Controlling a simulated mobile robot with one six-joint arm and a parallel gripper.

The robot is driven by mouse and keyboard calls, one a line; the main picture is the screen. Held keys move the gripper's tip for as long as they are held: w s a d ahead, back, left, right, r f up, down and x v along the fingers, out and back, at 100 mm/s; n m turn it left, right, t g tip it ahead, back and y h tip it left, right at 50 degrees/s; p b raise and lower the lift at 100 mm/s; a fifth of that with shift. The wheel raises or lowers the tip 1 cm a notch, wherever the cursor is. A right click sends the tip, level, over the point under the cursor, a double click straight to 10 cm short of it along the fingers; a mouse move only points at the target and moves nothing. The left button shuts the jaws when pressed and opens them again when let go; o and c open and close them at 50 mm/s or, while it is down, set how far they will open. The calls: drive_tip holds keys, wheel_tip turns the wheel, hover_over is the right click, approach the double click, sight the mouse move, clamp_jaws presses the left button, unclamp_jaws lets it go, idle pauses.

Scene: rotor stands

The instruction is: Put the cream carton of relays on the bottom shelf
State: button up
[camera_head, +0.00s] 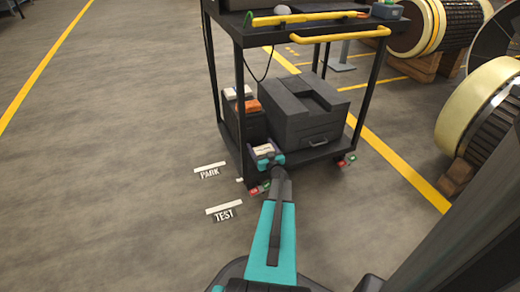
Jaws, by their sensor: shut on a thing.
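My gripper (269,159) is at the near left corner of a black trolley, low down by its bottom shelf. It is shut on a small cream carton (264,149), whose pale top shows between the dark jaws. The bottom shelf (322,149) bears a large dark grey case (305,112) and a black bin (257,126) at its left. The carton is in front of the bin. I cannot tell whether the carton touches the shelf, as my gripper hides its underside.
Orange (247,105) and whitish (237,92) items sit at the bin's top. The trolley's top shelf (270,38) and yellow handle (340,34) overhang the bottom shelf. Large rotors (470,115) stand at right.

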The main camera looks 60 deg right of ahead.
drive_tip(key=shift+f, duration=0.15)
drive_tip(key=o, duration=1.2)
drive_tip(key=shift+s+r, duration=0.1)
drive_tip(key=shift+r, duration=0.15)
drive_tip(key=shift+s+a, duration=0.25)
drive_tip(key=shift+s, duration=0.05)
drive_tip(key=p+v, duration=0.4)
drive_tip(key=v, duration=0.5)
drive_tip(key=shift+s+a, duration=0.15)
drive_tip(key=shift+a, duration=0.05)
drive_tip(key=shift+p+v, duration=0.3)
drive_tip(key=shift+v, duration=0.5)
drive_tip(key=shift+f, duration=0.1)
